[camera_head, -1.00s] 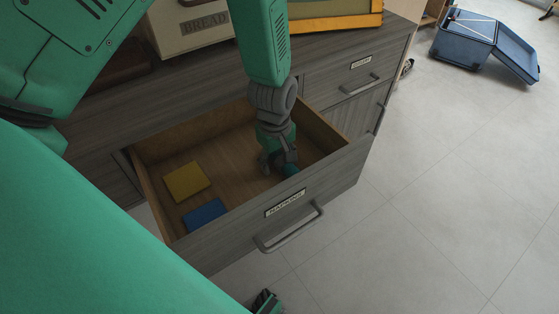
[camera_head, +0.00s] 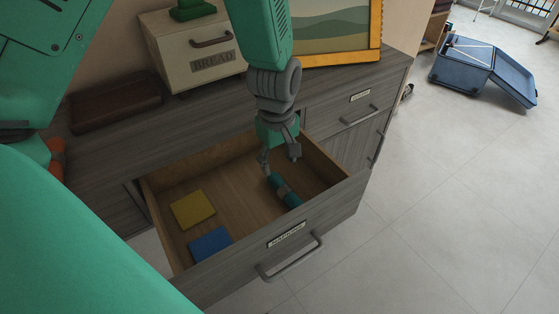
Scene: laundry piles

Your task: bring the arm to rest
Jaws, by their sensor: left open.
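My left gripper (camera_head: 279,157) hangs over the open drawer (camera_head: 317,229) with its fingers apart and nothing between them. Below its fingertips, a rolled teal cloth with a brown band (camera_head: 284,190) lies on the drawer floor, apart from the gripper. A folded yellow cloth (camera_head: 192,209) and a folded blue cloth (camera_head: 210,244) lie flat at the drawer's left side. The drawer front bears a label reading napkins. My right gripper does not show.
A bread box (camera_head: 196,50), a dark brown case (camera_head: 116,103) and a yellow-framed picture (camera_head: 330,30) stand on the grey cabinet top. The drawer sticks out over the floor.

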